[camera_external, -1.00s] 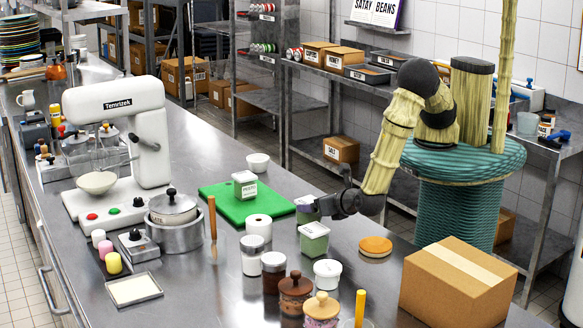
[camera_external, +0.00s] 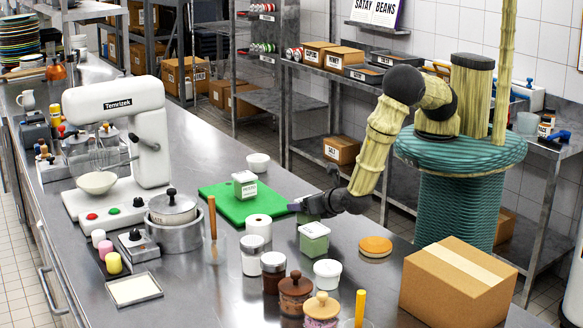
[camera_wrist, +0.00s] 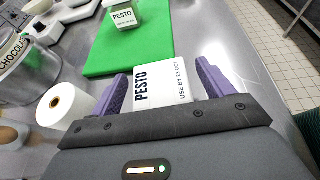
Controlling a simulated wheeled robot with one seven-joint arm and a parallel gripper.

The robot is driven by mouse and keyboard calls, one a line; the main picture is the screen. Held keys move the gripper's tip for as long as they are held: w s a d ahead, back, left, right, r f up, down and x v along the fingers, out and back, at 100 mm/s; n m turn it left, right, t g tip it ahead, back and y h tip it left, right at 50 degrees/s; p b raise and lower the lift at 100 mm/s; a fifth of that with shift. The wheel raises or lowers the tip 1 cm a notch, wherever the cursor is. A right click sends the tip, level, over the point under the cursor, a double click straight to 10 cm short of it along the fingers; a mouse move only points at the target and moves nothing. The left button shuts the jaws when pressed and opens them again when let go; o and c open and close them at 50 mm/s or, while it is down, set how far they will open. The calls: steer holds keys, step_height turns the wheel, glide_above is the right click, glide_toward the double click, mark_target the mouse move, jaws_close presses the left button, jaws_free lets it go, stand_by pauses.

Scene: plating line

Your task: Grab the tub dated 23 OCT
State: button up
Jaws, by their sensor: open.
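A pesto tub with a white label reading PESTO, USE BY 23 OCT (camera_wrist: 163,82) shows between my fingers in the wrist view. In the external view a green tub with a pale lid (camera_external: 314,240) stands on the steel counter, just below and in front of my gripper (camera_external: 298,207); it appears to be the same tub. My gripper (camera_wrist: 162,88) is open, its purple fingers on either side of the labelled tub. Contact cannot be told. A second pesto tub (camera_external: 244,185) stands on the green board, also in the wrist view (camera_wrist: 122,14); its date is too small to read.
The green board (camera_external: 215,196) lies beyond my gripper. A white roll (camera_external: 259,227) stands to the left, also in the wrist view (camera_wrist: 66,105).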

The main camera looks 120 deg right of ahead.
steer(key=c, duration=1.2)
steer(key=shift+o, duration=0.2)
steer(key=shift+r, duration=0.15)
step_height(320, 180, up, 10)
steer(key=shift+f+b, duration=0.1)
steer(key=shift+b, duration=1.05)
